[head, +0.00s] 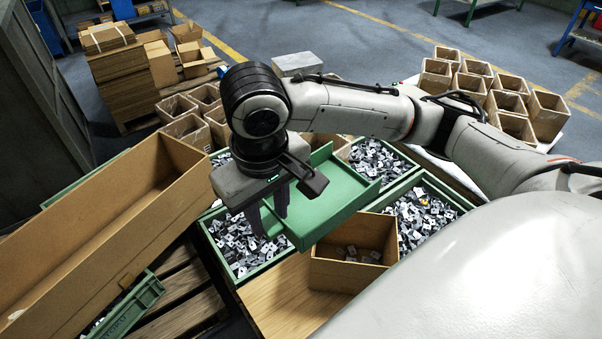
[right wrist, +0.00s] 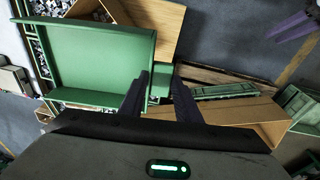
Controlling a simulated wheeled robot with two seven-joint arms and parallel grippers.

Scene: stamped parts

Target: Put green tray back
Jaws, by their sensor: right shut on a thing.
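The green tray (head: 330,195) is empty and hangs tilted over the green-rimmed bins of stamped parts. My right gripper (head: 268,222) is at its left side in the head view. In the right wrist view the tray (right wrist: 95,65) fills the upper left, and my right gripper's fingers (right wrist: 162,95) are shut on its edge, with a small green piece showing between them. The fingers hide part of that edge.
Bins of grey stamped parts (head: 428,215) lie around and beneath the tray. A small wooden box (head: 350,275) with a few parts stands in front. A long wooden box (head: 110,225) is at the left. Cardboard boxes (head: 508,105) stand behind at the right.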

